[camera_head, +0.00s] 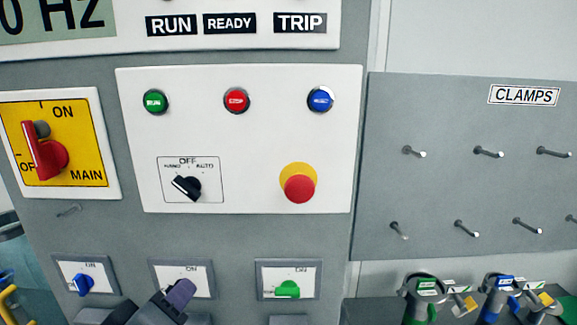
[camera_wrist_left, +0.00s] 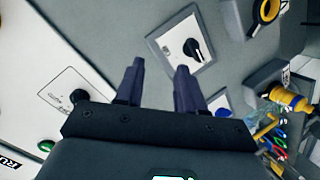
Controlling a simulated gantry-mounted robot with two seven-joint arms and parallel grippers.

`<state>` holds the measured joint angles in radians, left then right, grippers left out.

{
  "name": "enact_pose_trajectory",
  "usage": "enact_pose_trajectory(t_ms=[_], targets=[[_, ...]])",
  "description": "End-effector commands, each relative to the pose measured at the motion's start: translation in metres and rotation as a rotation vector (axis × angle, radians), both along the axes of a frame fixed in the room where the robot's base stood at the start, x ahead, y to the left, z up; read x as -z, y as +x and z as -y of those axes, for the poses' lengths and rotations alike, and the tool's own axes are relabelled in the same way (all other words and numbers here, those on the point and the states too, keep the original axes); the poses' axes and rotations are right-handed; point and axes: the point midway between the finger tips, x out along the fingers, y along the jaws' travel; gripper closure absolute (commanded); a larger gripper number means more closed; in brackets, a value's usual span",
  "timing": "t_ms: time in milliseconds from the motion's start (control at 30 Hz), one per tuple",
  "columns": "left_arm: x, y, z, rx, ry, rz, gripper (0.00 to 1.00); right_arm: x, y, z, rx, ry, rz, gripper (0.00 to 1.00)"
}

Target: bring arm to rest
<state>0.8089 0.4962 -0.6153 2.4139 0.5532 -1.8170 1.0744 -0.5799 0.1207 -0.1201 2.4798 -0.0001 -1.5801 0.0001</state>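My left gripper (camera_head: 180,292) shows at the bottom of the head view, in front of the lower middle switch plate (camera_head: 203,275), and hides that plate's knob. In the left wrist view the two dark fingers of the left gripper (camera_wrist_left: 160,78) stand apart with nothing between them. Beyond the fingertips is a plate with a black knob (camera_wrist_left: 192,49); I see no contact with it. My right gripper is in neither view.
The white control panel (camera_head: 240,140) has buttons, a black selector (camera_head: 186,187) and a red emergency stop (camera_head: 299,188). A red main switch (camera_head: 45,150) juts out at left. Pegs (camera_head: 488,153) stick out at right above several clamps (camera_head: 422,290).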

Motion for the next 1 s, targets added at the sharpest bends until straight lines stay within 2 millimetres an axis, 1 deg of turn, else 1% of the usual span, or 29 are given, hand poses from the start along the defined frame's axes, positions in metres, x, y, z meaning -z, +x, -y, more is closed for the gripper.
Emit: enact_pose_trajectory(t_ms=[33, 67, 100, 167, 200, 267, 300, 367, 400, 467, 500, 567, 600, 700, 800, 1000], targets=[[0.037, -0.001, 0.002, 0.005, -0.021, -0.082, 0.62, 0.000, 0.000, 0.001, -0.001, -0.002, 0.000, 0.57], [0.055, -0.002, 0.002, 0.005, -0.030, -0.124, 0.62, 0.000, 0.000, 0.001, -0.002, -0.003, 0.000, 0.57], [0.079, -0.005, 0.003, 0.007, -0.043, -0.177, 0.62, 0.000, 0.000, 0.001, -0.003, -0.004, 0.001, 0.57], [0.114, -0.011, 0.003, 0.006, -0.061, -0.255, 0.62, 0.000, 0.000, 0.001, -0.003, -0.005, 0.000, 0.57], [0.137, -0.017, 0.003, 0.006, -0.070, -0.305, 0.62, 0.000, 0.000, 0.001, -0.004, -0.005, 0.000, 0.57], [0.171, -0.027, 0.002, 0.009, -0.075, -0.380, 0.62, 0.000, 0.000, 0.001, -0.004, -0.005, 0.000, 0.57], [0.192, -0.035, 0.001, 0.011, -0.077, -0.428, 0.62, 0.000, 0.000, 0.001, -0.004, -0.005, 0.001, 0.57], [0.224, -0.050, 0.000, 0.020, -0.071, -0.499, 0.62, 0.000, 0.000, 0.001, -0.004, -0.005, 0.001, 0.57], [0.244, -0.060, -0.001, 0.027, -0.064, -0.546, 0.62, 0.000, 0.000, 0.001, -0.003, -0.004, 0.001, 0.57], [0.273, -0.078, -0.003, 0.041, -0.051, -0.613, 0.62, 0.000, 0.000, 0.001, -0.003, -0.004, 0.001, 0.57], [0.292, -0.091, -0.005, 0.053, -0.036, -0.657, 0.62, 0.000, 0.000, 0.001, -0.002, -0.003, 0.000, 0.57], [0.318, -0.111, -0.008, 0.074, -0.014, -0.721, 0.62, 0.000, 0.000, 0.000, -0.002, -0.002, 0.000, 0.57], [0.333, -0.124, -0.010, 0.092, 0.004, -0.759, 0.62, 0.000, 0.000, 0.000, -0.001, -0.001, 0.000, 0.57], [0.364, -0.155, -0.016, 0.138, 0.053, -0.837, 0.62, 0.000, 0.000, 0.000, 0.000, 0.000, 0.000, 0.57], [0.387, -0.181, -0.021, 0.188, 0.103, -0.896, 0.62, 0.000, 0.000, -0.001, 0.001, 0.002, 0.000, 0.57], [0.419, -0.227, -0.034, 0.329, 0.241, -0.975, 0.62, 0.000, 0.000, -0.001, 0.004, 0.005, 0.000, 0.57]])
